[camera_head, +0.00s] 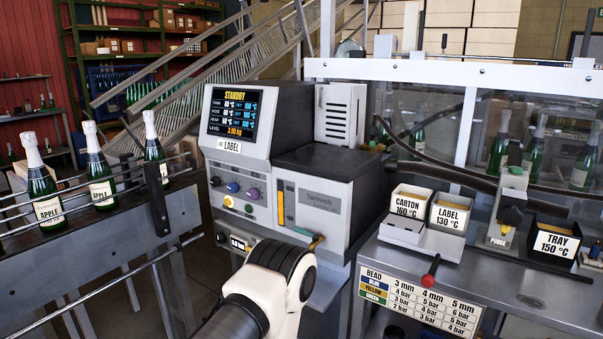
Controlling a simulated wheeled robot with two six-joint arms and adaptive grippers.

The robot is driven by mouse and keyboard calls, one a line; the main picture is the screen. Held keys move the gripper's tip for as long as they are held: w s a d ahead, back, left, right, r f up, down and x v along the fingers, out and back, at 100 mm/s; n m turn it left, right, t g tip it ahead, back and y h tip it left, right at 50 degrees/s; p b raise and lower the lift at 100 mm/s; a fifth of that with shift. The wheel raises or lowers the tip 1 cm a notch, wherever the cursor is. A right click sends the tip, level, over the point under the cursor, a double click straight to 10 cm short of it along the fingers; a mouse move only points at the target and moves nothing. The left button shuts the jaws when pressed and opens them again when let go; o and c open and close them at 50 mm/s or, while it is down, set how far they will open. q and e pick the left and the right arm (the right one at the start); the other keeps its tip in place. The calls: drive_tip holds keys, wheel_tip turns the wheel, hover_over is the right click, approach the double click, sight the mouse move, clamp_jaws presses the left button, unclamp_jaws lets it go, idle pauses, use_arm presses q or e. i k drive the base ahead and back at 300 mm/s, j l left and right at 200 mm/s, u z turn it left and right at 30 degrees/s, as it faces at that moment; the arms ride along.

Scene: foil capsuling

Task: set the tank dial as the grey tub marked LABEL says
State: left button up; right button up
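The light grey tub marked LABEL (449,220) stands on the bench at the right and reads 130 °C. The grey machine (318,199) in the middle has a screen (233,112) reading STANDBY, with a tank line of about 80 °C and set value that looks like 100 °C. A small LABEL plate (229,146) is below it. The panel knobs are black (215,181), blue (233,187) and purple (253,194); their markings are too small to tell which is the tank dial. One arm of mine reaches in at bottom centre; neither gripper's fingers show.
A light tub marked CARTON 160 °C (408,207) and a black tub marked TRAY 150 °C (553,242) stand on the bench. Bottles (101,169) line the left conveyor.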

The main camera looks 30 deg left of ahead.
sight(216, 182)
drive_tip(key=u, duration=1.5)
